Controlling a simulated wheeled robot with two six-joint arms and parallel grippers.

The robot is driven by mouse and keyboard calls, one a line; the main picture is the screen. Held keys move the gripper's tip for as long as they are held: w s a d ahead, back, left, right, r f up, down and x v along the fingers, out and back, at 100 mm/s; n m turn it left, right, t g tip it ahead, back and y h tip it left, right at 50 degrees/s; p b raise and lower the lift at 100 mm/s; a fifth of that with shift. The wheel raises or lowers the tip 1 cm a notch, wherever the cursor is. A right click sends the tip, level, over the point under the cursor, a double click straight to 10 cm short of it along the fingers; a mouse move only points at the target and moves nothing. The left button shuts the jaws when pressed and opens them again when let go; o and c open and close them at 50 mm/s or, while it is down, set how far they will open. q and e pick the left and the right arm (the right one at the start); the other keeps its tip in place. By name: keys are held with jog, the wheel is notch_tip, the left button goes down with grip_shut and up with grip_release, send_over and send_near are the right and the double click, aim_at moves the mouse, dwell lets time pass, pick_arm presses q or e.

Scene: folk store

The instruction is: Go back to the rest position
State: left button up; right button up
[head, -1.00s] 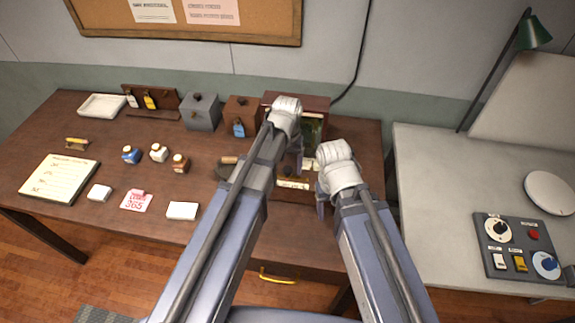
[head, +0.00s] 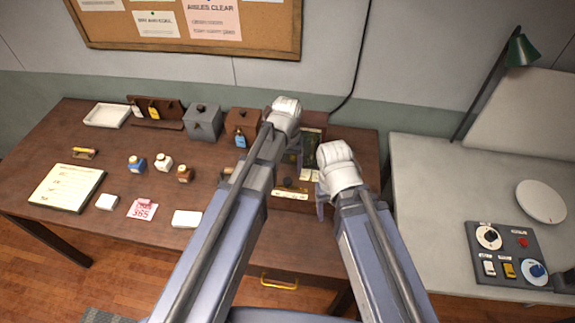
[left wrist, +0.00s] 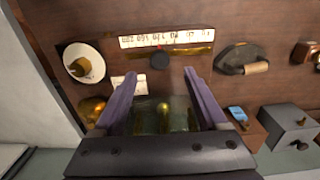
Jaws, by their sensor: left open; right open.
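My left gripper is open and empty. In the left wrist view its two purple fingers (left wrist: 165,98) stand apart above a wooden-cased device (left wrist: 165,75) with a numbered strip and a glassy panel. In the head view my left forearm and pale wrist (head: 284,112) hide most of this device. My right gripper (head: 321,198) is open beneath its pale wrist joint at the right end of the brown desk (head: 110,235). Its fingertips are mostly hidden, and I see nothing held in it.
A grey counter with a control panel (head: 508,255) and green lamp (head: 521,50) stands right. A corkboard (head: 260,35) hangs behind.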

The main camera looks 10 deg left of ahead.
pick_arm(q)
jog(key=s+d+f+m+b, duration=0.1)
jog(key=s+f+b, duration=0.3)
jog(key=s, duration=0.3)
jog(key=s+d+f+m+y+b, duration=0.1)
jog(key=s+f+m+b, duration=0.1)
jog(key=s+f+b, duration=0.2)
jog(key=s, duration=0.3)
jog(key=shift+f, duration=0.2)
dwell(0.3)
jog(key=shift+a, duration=0.2)
jog(key=shift+d, duration=0.15)
dwell(3.1)
